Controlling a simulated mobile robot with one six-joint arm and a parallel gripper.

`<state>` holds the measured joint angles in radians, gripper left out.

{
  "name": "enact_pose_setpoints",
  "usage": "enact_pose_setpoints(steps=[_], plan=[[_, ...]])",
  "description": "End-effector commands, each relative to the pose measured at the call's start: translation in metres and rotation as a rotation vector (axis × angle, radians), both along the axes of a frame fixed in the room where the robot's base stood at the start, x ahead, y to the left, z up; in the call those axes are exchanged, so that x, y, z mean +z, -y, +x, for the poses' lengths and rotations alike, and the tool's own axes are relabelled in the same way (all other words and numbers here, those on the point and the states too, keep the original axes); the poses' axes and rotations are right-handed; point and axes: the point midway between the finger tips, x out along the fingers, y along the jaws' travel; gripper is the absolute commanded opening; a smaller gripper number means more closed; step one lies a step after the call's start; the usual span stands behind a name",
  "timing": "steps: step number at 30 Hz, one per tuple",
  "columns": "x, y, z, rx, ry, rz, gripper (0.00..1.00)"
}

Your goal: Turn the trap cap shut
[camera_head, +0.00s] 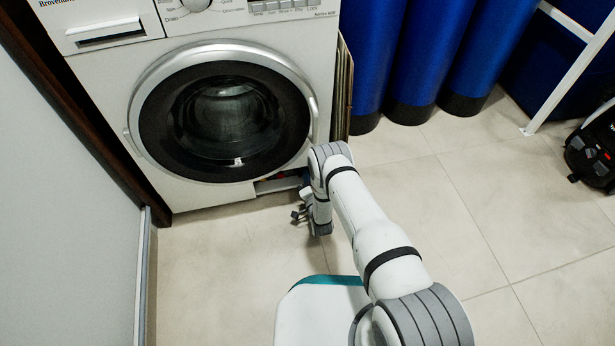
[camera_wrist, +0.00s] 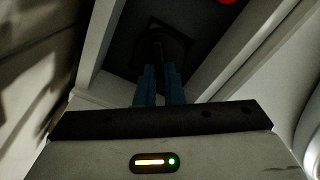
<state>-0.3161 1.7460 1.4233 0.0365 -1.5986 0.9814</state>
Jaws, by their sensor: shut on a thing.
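The trap cap (camera_wrist: 172,40) is a dark round part inside a dark square recess in the wrist view. My gripper (camera_wrist: 158,72) reaches into the recess with its two blue fingers close together, shut on the cap's middle grip. The grip itself is hard to make out in the shadow. In the head view, the trap opening (camera_head: 280,184) is low at the right front of the washing machine (camera_head: 90,130). My wrist is in front of it, and the cap is hidden there.
The machine's round glass door (camera_head: 222,115) is above the opening and looks closed. Blue cylinders (camera_head: 415,50) stand behind to the right. A black object (camera_head: 590,155) is at the far right. A grey panel (camera_head: 60,210) bounds the left side. The tiled floor (camera_head: 450,190) to the right is clear.

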Motion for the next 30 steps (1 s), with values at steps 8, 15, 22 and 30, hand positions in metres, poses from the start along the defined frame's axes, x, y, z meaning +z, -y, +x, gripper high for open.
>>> enact_pose_setpoints(steps=[8, 15, 22, 30], plan=[[-0.0012, 0.0020, 0.0012, -0.004, -0.070, 0.245, 0.00], [-0.0023, 0.0024, 0.0013, -0.004, -0.120, 0.419, 0.00], [-0.0029, 0.0026, 0.0013, -0.004, -0.150, 0.526, 0.00], [-0.0033, 0.0028, 0.0013, -0.005, -0.165, 0.579, 0.00]])
